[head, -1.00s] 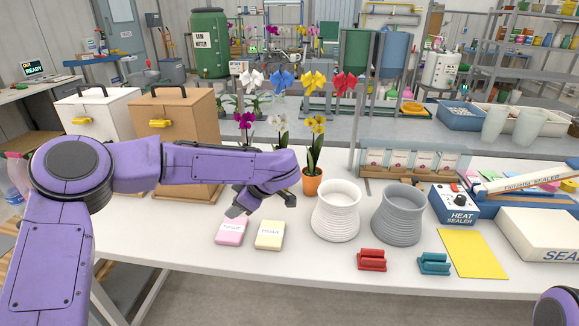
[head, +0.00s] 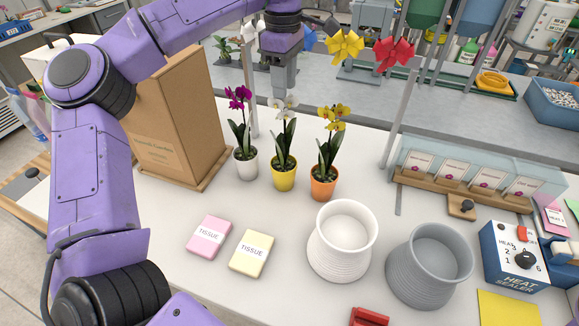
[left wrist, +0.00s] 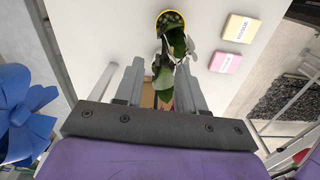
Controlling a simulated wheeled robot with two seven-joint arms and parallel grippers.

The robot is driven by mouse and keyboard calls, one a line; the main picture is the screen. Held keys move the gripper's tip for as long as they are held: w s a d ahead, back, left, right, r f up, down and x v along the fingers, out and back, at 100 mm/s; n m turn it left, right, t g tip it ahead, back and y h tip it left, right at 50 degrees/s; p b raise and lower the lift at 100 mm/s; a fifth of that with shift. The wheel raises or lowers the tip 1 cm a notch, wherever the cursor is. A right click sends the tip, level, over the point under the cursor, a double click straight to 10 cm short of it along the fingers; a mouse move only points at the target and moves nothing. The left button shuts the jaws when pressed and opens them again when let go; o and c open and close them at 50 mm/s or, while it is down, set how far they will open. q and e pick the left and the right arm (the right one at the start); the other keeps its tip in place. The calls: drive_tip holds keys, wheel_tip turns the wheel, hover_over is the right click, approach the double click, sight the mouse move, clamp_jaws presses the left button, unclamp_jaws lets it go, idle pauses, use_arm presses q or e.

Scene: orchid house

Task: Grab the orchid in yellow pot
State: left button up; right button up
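The orchid in the yellow pot (head: 283,178) stands upright on the white table, with green leaves and small white blooms at its top. It is the middle one of three potted orchids. My left gripper (head: 285,92) points down right at its white blooms, well above the pot, and partly hides them. In the left wrist view the fingers of my left gripper (left wrist: 160,78) are apart, with nothing clamped between them. The yellow pot (left wrist: 170,20) lies beyond the fingertips there, and its leaves reach toward the gap. Whether a finger touches the plant cannot be told. My right gripper is out of view.
A purple orchid in a white pot (head: 246,163) stands close on the left, a yellow-flowered one in an orange pot (head: 324,183) close on the right. A brown box (head: 178,125) is further left. Tissue packs (head: 252,253) and a white ribbed pot (head: 342,245) are nearer.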

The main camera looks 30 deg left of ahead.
sight(285, 113)
use_arm(q)
drive_tip(key=f, duration=0.7)
drive_tip(key=shift+s+f, duration=0.2)
drive_tip(key=shift+f, duration=0.2)
drive_tip(key=shift+d, duration=0.1)
clamp_jaws()
idle(0.8)
